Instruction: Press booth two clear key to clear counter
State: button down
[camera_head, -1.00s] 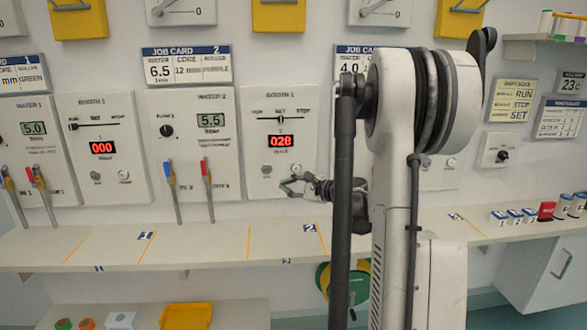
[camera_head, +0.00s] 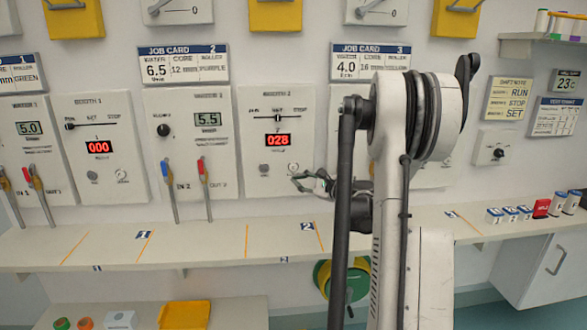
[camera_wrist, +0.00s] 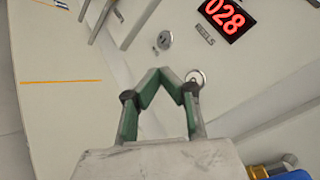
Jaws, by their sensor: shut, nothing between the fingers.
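The booth two panel (camera_head: 256,140) is on the wall, with a slider at the top and a red display (camera_head: 278,140) reading 028. It also shows 028 in the wrist view (camera_wrist: 223,14). Below the display are a grey round key (camera_head: 264,168) and a paler round key (camera_head: 293,168). Their labels are too small to read. My gripper (camera_head: 296,182) is shut and empty, just below the paler key. In the wrist view my green-padded fingertips (camera_wrist: 163,72) meet, with the grey key (camera_wrist: 165,40) beyond them and the paler key (camera_wrist: 194,78) close at the right.
A shelf (camera_head: 200,240) with orange lines runs below the panels. Blue (camera_head: 170,185) and red (camera_head: 204,185) levers stand out left of the panel. The booth one panel (camera_head: 98,150) reads 000. My arm covers the wall right of booth two.

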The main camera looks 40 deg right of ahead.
aim_at(293, 167)
jog(key=w+d, duration=0.4)
jog(key=w, duration=0.1)
jog(key=shift+w+d, duration=0.2)
jog(key=shift+w, duration=0.05)
jog(key=shift+w+d, duration=0.1)
dwell(1.4)
jog(key=shift+w+d, duration=0.2)
jog(key=shift+w, duration=0.05)
jog(key=shift+w+d, duration=0.2)
jog(key=shift+w, duration=0.05)
dwell(0.8)
jog(key=shift+s+b, duration=0.1)
jog(key=shift+b, duration=0.2)
jog(key=shift+s+a, duration=0.5)
jog(key=shift+s, duration=0.05)
